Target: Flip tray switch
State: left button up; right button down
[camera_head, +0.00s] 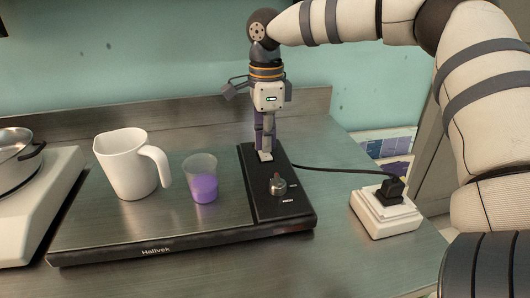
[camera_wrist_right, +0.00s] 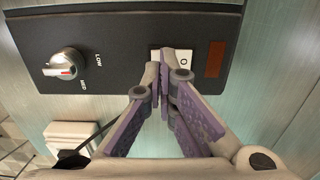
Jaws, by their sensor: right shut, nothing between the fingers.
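The warming tray (camera_head: 160,220) is a flat metal plate with a black control panel (camera_head: 285,205) on its right side. Its white rocker switch (camera_head: 265,156) is at the far end of the panel. In the right wrist view the switch (camera_wrist_right: 184,57) shows an "O" mark and is partly hidden by a finger. My right gripper (camera_head: 264,148) points down over the switch, shut and empty. Its fingertips (camera_wrist_right: 161,68) are at the switch; I cannot tell if they touch it. My left gripper is not in view.
A white jug (camera_head: 128,165) and a clear cup of purple liquid (camera_head: 203,185) stand on the tray. The panel has a metal knob (camera_head: 278,187). A plugged-in white socket block (camera_head: 385,213) is at right, a pot (camera_head: 15,160) at left. The front counter is clear.

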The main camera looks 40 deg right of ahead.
aim_at(266, 156)
jog(key=shift+f, duration=0.9)
dwell(0.3)
notch_tip(266, 156, up, 5)
jog(key=shift+p, duration=0.45)
jog(key=shift+r, duration=1.05)
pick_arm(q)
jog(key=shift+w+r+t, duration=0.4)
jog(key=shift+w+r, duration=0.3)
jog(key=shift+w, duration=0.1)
pick_arm(e)
jog(key=shift+f, duration=0.1)
